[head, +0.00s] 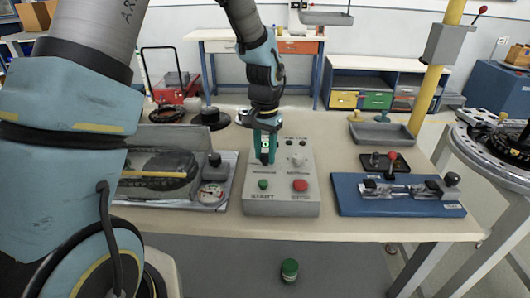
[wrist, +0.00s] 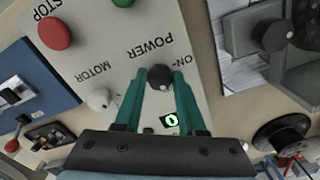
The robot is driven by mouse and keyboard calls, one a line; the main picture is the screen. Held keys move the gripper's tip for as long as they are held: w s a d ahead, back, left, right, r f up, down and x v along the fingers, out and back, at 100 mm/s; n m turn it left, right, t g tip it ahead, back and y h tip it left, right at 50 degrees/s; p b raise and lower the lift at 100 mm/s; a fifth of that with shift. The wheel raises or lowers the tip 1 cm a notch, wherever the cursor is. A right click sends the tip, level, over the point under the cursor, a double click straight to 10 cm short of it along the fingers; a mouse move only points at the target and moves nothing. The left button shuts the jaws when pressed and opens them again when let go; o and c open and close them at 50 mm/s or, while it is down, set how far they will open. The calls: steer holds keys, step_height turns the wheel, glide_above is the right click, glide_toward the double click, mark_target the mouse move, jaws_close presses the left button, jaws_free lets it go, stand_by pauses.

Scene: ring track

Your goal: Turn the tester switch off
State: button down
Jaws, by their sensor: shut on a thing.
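The tester is a grey control box (head: 255,208) on the table in the head view; its panel (wrist: 105,60) fills the middle of the wrist view. A black round knob (wrist: 160,77), the switch, sits beside the words POWER and ON. My gripper (head: 264,160) points down at the upper left of the box. In the wrist view its teal fingers (wrist: 159,82) are shut on the black knob, one on each side. The knob's exact turn position cannot be read.
On the panel are a white MOTOR knob (wrist: 101,98), a red STOP button (head: 300,185) and a green START button (head: 263,184). A gauge (head: 211,194) lies to the left. A blue fixture (head: 400,207) stands to the right. A green-topped object (head: 290,267) is below the table edge.

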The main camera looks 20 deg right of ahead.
mark_target(265, 155)
steer(key=c, duration=0.5)
jaws_free()
step_height(265, 155, up, 11)
steer(key=b, duration=0.2)
steer(key=s+a+f+n, duration=0.1)
steer(key=a+n, duration=0.2)
steer(key=a, duration=0.7)
steer(key=s+a+f+n+t, duration=0.1)
steer(key=a+f+n, duration=0.1)
steer(key=a, duration=0.8)
steer(key=s+a+f+n, duration=0.1)
steer(key=a+n, duration=0.3)
steer(key=a, duration=0.6)
steer(key=shift+s+f+t, duration=0.3)
steer(key=shift+s, duration=0.2)
